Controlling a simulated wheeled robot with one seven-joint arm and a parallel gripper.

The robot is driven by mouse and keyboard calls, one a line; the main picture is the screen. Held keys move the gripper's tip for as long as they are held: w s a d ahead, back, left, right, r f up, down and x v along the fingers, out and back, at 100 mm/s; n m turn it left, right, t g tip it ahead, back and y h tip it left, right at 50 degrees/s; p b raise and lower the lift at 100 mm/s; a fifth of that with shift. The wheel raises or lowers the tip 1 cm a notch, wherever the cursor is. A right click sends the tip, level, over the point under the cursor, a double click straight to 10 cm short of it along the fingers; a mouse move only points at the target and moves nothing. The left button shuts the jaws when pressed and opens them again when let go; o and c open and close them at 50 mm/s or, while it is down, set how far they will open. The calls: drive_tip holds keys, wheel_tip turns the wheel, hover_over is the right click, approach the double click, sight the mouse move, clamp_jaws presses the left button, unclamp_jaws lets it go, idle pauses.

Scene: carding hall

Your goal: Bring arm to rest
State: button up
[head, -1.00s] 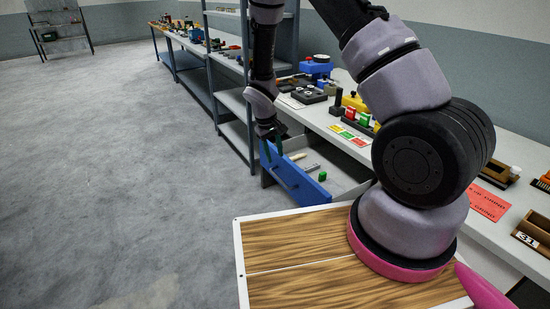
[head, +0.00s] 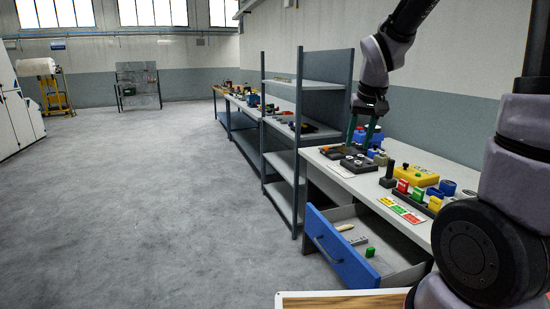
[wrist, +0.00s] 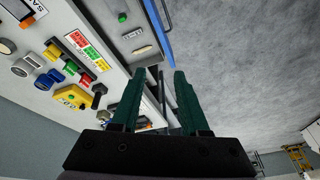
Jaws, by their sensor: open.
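My gripper (head: 363,132) hangs in the head view with its dark green fingers pointing down, in front of the bench top with its black devices. It also shows in the wrist view (wrist: 160,90), with the two fingers spread apart and nothing between them. An open drawer with a blue front (head: 337,250) stands out from the bench below the gripper. It holds a green block (head: 370,252) and a few small pale and grey pieces. The blue drawer front edge also shows in the wrist view (wrist: 159,32).
The bench top (head: 345,180) carries a yellow box (head: 416,176), coloured buttons and label cards. A grey shelf rack (head: 297,150) stands left of it, with more benches behind. The grey floor (head: 150,210) on the left is clear.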

drive_tip(key=s+d+r+m+t, duration=0.1)
drive_tip(key=s+r, duration=0.5)
drive_tip(key=s, duration=0.2)
drive_tip(key=s+d+r+m+t+y, duration=0.1)
drive_tip(key=s+r+t, duration=0.1)
drive_tip(key=s+r, duration=0.4)
drive_tip(key=s, duration=0.2)
drive_tip(key=shift+s+d+r+m+t+y, duration=0.2)
drive_tip(key=shift+s+m+t+y, duration=0.1)
drive_tip(key=shift+s+m, duration=0.1)
